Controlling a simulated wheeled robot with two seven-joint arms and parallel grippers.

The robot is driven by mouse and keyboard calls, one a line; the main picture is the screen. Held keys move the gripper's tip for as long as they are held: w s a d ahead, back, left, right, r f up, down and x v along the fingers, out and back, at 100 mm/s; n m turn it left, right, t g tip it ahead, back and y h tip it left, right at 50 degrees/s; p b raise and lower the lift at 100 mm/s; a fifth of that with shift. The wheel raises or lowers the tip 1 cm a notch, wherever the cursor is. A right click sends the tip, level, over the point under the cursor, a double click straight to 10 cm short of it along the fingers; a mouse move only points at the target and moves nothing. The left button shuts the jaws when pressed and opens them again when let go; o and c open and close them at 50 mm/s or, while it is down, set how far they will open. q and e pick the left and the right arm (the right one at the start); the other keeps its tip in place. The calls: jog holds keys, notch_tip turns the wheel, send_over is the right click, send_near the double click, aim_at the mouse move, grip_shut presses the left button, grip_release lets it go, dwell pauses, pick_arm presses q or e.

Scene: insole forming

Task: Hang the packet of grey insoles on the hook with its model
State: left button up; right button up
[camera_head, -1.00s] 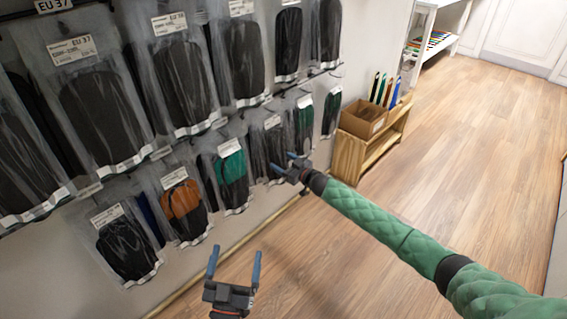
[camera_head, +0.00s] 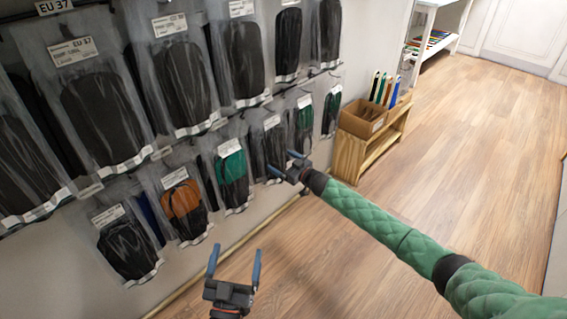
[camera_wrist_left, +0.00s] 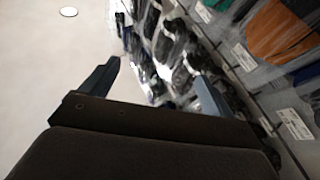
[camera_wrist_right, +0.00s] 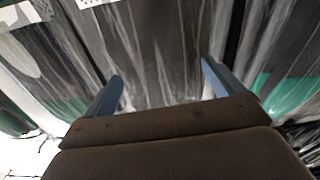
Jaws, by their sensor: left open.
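A packet of dark grey insoles (camera_head: 268,146) hangs in the lower row of the wall rack, between a green-and-black packet and another green-topped one. My right gripper (camera_head: 284,162) is in front of its lower right part. In the right wrist view the fingers (camera_wrist_right: 160,88) are apart, with clear film and dark grey insoles (camera_wrist_right: 150,50) filling the view beyond them. I cannot tell whether they touch the film. My left gripper (camera_head: 236,262) is open and empty, low in front of the wall. In the left wrist view its fingers (camera_wrist_left: 158,85) are also apart.
Large black-insole packets (camera_head: 187,85) fill the upper row. An orange-and-black packet (camera_head: 184,207), a green-and-black packet (camera_head: 232,175) and a black packet (camera_head: 128,248) hang below. A wooden shelf (camera_head: 350,157) with a cardboard box (camera_head: 362,122) stands right of the rack. The floor on the right is clear.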

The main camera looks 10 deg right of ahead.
pick_arm(q)
notch_tip(320, 180, down, 17)
jog(key=s+g+y+p, duration=0.1)
jog(key=g, duration=0.5)
jog(key=shift+s+d, duration=0.3)
jog(key=shift+s, duration=0.05)
pick_arm(e)
jog(key=v, duration=0.7)
jog(key=shift+s+d, duration=0.3)
pick_arm(q)
jog(key=shift+f, duration=0.15)
